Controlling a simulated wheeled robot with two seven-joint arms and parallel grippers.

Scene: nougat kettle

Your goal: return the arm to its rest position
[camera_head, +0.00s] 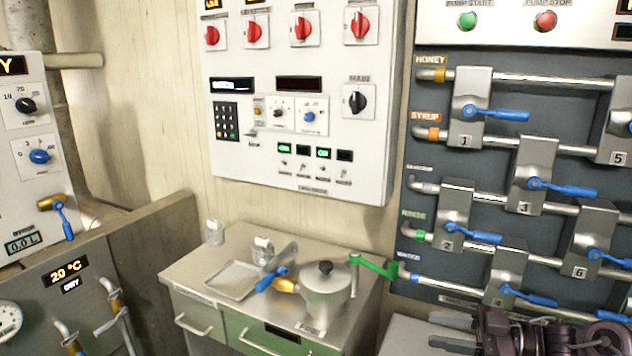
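My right gripper (434,331) is at the bottom right edge, its two grey fingers pointing left. The fingers are apart, and nothing shows between them. My dark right arm (510,330) comes in from the lower right and is cut off by the frame. The gripper is in front of the lower part of the pipe board and to the right of the small metal cabinet, and appears to touch nothing. My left gripper and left arm are not in view.
A lidded kettle (325,290), a tray (233,280) and small jars (213,232) stand on the cabinet (200,262). Blue valve levers (497,114) stick out of the pipe board (480,175). A white control panel (377,130) hangs behind. A grey machine (130,235) stands left.

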